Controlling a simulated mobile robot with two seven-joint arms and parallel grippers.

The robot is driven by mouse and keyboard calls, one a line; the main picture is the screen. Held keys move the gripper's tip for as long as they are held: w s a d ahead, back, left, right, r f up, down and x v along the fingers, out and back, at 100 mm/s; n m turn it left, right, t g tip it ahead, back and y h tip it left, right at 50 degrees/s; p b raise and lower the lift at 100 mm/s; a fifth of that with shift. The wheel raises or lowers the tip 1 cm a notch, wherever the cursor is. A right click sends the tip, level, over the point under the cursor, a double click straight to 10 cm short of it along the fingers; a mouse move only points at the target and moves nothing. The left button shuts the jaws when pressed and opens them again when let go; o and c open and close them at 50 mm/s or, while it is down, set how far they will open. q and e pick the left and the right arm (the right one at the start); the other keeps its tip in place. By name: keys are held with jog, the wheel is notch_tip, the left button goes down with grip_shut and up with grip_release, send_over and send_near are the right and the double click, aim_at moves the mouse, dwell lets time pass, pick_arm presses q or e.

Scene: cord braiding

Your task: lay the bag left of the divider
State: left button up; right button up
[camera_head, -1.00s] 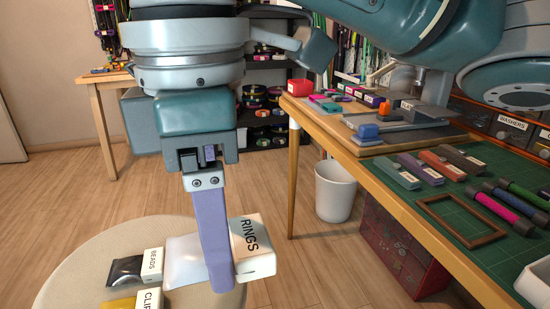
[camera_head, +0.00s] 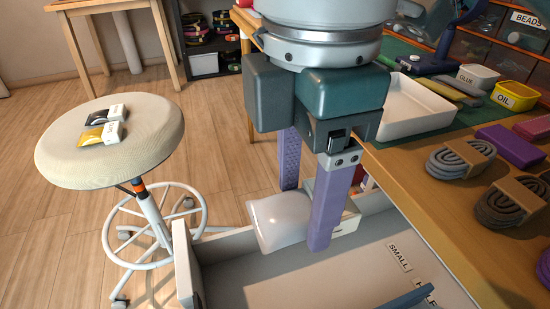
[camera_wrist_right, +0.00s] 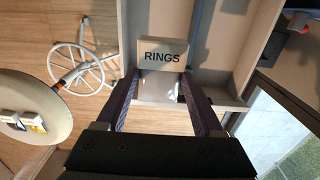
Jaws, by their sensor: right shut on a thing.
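A blue divider (camera_head: 408,299) shows at the lower edge of the head view and as a thin line (camera_wrist_right: 193,35) in the wrist view. The drawer floor left of it looks empty. My left gripper is out of view.
A round stool (camera_head: 110,165) at left carries two small bags. The drawer floor has a SMALL label (camera_head: 398,257) and another, partly cut off. The workbench above holds a white tray (camera_head: 415,108), coiled cords (camera_head: 460,158) and several boxes. Drawer walls stand around the space.

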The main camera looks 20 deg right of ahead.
jog(key=b, duration=0.5)
send_over(291, 292)
notch_tip(291, 292, down, 13)
jog(key=shift+f, duration=0.1)
notch_tip(291, 292, down, 4)
jog(key=shift+s+f+b, duration=0.1)
jog(key=shift+f+b, duration=0.05)
jog(key=shift+b, duration=1.05)
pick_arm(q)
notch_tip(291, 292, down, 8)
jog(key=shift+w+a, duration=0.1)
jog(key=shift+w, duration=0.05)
pick_arm(e)
jog(key=o, duration=1.4)
pick_arm(q)
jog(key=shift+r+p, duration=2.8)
jog(key=shift+p, duration=0.15)
pick_arm(e)
jog(key=shift+r, duration=6.15)
